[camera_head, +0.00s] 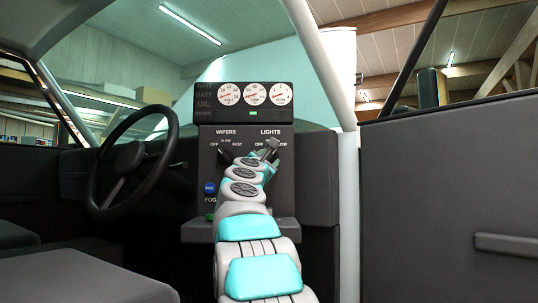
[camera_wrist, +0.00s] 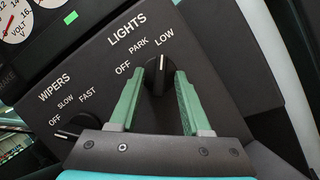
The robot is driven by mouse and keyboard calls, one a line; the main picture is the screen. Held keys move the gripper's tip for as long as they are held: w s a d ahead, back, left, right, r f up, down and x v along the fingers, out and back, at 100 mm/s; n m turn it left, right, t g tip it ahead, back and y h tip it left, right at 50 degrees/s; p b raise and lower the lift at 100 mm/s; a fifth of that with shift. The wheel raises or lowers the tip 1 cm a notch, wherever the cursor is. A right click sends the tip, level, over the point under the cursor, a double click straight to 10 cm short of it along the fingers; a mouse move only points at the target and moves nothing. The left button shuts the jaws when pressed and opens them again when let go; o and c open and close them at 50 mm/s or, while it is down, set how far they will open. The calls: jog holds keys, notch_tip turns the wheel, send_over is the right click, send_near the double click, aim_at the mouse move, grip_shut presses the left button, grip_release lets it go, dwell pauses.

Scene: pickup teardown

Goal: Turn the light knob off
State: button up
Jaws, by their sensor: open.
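The black lights knob (camera_wrist: 157,82) is on the dark panel under the LIGHTS label in the wrist view. Its white mark points up towards LOW, with PARK and OFF to the left. My gripper (camera_wrist: 160,74) is open, with one green finger on each side of the knob. I cannot tell whether either finger touches it. In the head view my gripper (camera_head: 268,153) is at the panel's upper right and covers most of the lights knob.
The wipers knob (camera_wrist: 69,135) is to the lower left in the wrist view. The steering wheel (camera_head: 130,165) is left of the panel. A blue fog button (camera_head: 210,188) is below the wipers label. A pale pillar (camera_head: 348,200) stands right of the panel.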

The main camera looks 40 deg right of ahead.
jog(key=shift+d, duration=0.1)
grip_shut()
dwell(0.3)
